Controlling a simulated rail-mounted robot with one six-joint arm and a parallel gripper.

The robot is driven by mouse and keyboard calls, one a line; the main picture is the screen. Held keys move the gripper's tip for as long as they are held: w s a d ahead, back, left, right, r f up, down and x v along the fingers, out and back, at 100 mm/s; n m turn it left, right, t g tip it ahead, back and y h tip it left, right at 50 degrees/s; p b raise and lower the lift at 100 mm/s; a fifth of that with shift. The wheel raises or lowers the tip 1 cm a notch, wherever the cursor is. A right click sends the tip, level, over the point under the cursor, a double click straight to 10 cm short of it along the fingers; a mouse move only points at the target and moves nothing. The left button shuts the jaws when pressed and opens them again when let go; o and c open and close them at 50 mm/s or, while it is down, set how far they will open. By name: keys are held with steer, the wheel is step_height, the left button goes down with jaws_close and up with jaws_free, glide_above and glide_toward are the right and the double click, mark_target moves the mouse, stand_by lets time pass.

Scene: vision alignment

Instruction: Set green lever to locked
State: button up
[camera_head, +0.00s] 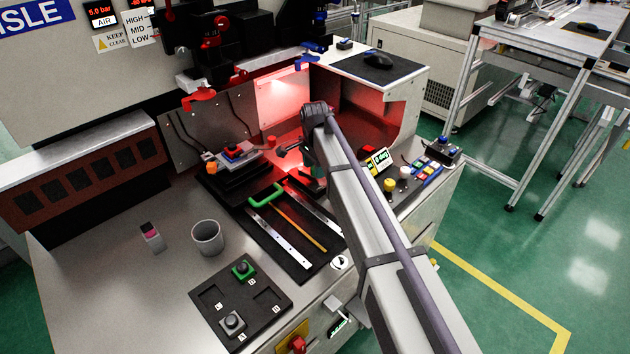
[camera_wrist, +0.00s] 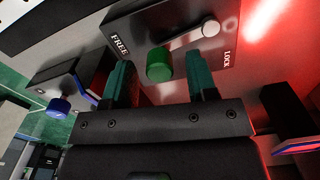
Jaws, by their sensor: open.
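The green lever's round green knob (camera_wrist: 159,65) sits at the end of a pale metal arm (camera_wrist: 185,40) in the wrist view. The arm runs up and right to a round pivot on a grey panel (camera_wrist: 150,25). The panel is marked FREE on the left and LOCK on the right, and the knob is on the FREE side. My gripper (camera_wrist: 160,62) is open, with one teal finger on each side of the knob. A gap shows on both sides; contact is not visible. In the head view my arm covers much of this area, and I cannot make out the lever there.
A blue knob (camera_wrist: 58,108) on another panel is left of my gripper in the wrist view. In the head view, a black tray (camera_head: 270,250) with metal strips and a green handle (camera_head: 266,197) lies left of my arm. A grey cup (camera_head: 207,238) stands on the bench.

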steer(key=shift+f, duration=0.25)
steer(key=shift+c, duration=0.5)
steer(key=c, duration=0.8)
